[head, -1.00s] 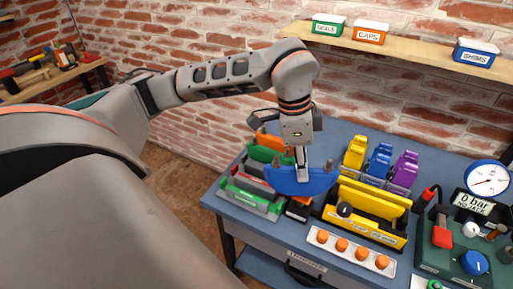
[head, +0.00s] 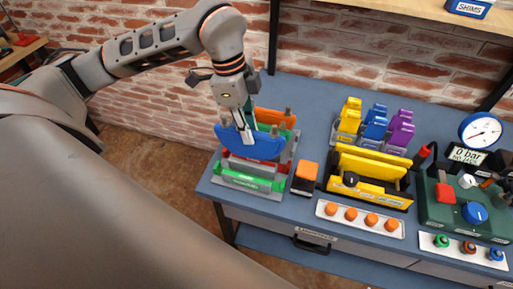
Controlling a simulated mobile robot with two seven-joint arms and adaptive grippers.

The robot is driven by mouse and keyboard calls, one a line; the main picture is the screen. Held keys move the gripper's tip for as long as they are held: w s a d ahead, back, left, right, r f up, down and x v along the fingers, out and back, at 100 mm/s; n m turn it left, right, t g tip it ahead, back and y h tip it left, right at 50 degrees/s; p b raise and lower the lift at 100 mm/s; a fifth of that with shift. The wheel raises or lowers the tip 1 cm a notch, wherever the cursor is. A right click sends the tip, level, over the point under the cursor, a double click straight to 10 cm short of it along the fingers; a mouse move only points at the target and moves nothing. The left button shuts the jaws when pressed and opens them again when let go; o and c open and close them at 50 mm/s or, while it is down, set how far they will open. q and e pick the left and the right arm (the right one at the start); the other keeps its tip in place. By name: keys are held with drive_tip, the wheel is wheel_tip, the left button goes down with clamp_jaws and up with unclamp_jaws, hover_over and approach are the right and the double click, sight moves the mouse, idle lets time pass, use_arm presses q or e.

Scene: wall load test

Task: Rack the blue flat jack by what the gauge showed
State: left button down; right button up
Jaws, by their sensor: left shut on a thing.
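The blue flat jack (head: 252,148) is a half-moon plate held in my left gripper (head: 245,132), which is shut on its upper edge. It hangs over the rack (head: 282,192) at the left of the bench. The rack has a green front strip (head: 247,181) and a red strip (head: 250,167) behind it. An orange jack (head: 275,118) stands at the rack's back. The blue jack hides the middle slots; I cannot tell whether it touches the rack. The gauge (head: 480,131) has a white dial, and its display (head: 467,156) reads 0 bar, no jack. My right gripper is not in view.
Right of the rack are an orange-topped block (head: 306,171) and a yellow test frame (head: 372,165). Yellow, blue and purple clips (head: 375,125) stand behind. Orange knobs (head: 351,215) line a front strip. A green pump unit (head: 447,207) stands at right.

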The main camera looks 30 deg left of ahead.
sight(248, 146)
use_arm(q)
drive_tip(key=shift+s+a+f+m, duration=0.15)
drive_tip(key=shift+s+f+m, duration=0.05)
drive_tip(key=shift+f+m, duration=0.1)
drive_tip(key=shift+f, duration=1.8)
drive_tip(key=shift+f+b, duration=0.3)
drive_tip(key=shift+b, duration=0.25)
drive_tip(key=shift+f, duration=0.2)
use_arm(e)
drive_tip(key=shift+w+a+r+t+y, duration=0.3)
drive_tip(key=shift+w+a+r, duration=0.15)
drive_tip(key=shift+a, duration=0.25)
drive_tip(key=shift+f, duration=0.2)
use_arm(q)
drive_tip(key=shift+f+b, duration=0.45)
drive_tip(key=shift+b, duration=0.15)
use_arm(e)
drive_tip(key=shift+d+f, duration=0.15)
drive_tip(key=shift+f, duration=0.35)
